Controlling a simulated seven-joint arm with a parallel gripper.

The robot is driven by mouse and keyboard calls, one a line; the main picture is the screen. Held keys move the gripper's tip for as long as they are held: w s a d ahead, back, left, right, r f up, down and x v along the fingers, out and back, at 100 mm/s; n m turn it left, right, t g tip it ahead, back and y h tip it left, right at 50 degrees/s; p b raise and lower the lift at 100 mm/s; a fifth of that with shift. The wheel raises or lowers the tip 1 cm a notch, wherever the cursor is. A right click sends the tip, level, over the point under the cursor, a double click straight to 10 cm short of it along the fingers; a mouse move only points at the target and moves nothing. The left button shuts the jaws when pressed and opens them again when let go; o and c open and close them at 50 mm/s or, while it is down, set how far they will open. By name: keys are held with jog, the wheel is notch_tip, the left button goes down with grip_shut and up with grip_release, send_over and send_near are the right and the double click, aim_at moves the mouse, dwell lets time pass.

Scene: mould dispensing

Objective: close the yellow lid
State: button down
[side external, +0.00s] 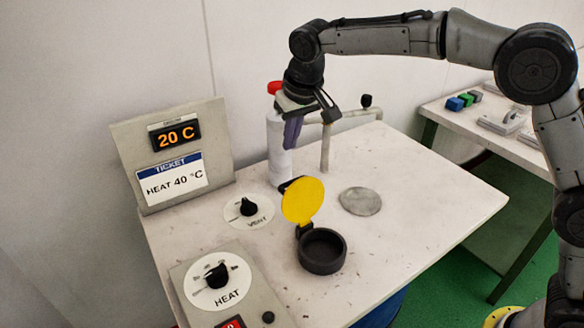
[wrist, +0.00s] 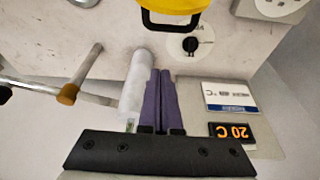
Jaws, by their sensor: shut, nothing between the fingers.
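The yellow lid (side external: 303,201) stands open, raised on its hinge at the back of a round black pot (side external: 322,266) on the table. In the wrist view the lid (wrist: 180,5) is cut off by the top edge, with a black handle loop (wrist: 170,26) in front of it. My gripper (side external: 291,143) points down above and behind the lid, apart from it. Its purple fingers are together and empty in the wrist view (wrist: 161,74).
A white cylinder (side external: 279,160) stands close beside my fingers. A pipe stand (side external: 326,148) rises to its right. A grey disc (side external: 360,201) lies right of the lid. The VENT dial (side external: 249,207), HEAT dial (side external: 217,275) and display panel (side external: 177,136) are at left. The table's right side is clear.

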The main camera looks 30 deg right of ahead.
aim_at(298, 199)
notch_tip(298, 199, down, 8)
jog(key=shift+s+a, duration=0.15)
jog(key=shift+s, duration=0.3)
dwell(0.3)
dwell(0.4)
jog(key=shift+s+r+t, duration=0.15)
jog(key=shift+s+t, duration=0.15)
